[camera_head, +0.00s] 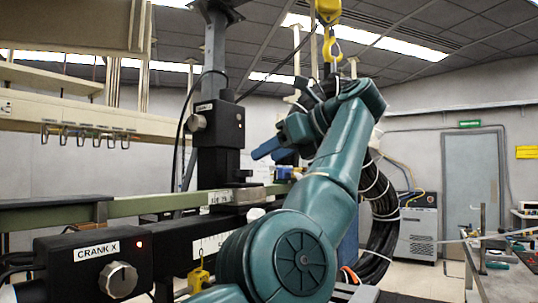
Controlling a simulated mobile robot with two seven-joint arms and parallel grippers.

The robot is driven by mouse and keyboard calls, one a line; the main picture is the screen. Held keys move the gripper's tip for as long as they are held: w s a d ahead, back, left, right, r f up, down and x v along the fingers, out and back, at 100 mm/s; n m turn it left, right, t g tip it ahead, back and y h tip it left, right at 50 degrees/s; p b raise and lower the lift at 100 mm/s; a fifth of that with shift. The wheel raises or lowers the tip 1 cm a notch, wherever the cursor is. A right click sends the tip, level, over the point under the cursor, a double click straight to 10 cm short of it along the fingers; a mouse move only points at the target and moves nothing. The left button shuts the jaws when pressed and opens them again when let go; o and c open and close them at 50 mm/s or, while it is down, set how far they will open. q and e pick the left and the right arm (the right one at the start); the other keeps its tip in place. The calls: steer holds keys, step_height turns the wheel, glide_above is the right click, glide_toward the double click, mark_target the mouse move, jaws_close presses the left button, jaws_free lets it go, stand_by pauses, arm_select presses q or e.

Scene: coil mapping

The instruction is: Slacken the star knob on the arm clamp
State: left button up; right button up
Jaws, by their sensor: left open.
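My left arm, teal, rises from the bottom middle and bends over at the top. My left gripper (270,152), with blue fingers, is open beside the black column and points left and down. A small blue and yellow part (289,173) shows just below it, close to the fingers; I cannot tell whether they touch. A grey block (250,194) sits on the green rail (150,205), left of my forearm. A small pale round piece (255,214) shows below it. I cannot tell which part is the star knob or the arm clamp. My right gripper is not in view.
A black column (220,140) with a grey knob (197,122) stands left of my arm. A box marked CRANK X (92,272) with a round knob (118,279) is at lower left. A yellow hook (332,45) hangs above. A workbench (500,278) is at right.

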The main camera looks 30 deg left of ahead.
arm_select(q)
steer(key=shift+o, duration=0.4)
steer(key=shift+o, duration=0.9)
steer(key=shift+a+f, duration=0.1)
steer(key=shift+f, duration=0.25)
steer(key=shift+w+d+f+y+b, duration=0.1)
steer(key=shift+d+f+y+b, duration=0.15)
steer(key=shift+f+y+b, duration=0.6)
steer(key=y, duration=0.3)
glide_toward(250, 173)
steer(key=shift+t, duration=0.3)
steer(key=a, duration=0.4)
steer(key=w+a+p, duration=0.1)
steer(key=a, duration=0.7)
steer(key=shift+w+r+p, duration=0.15)
steer(key=shift+w+p, duration=0.15)
steer(key=shift+p, duration=0.05)
steer(key=shift+d, duration=0.1)
steer(key=c, duration=1)
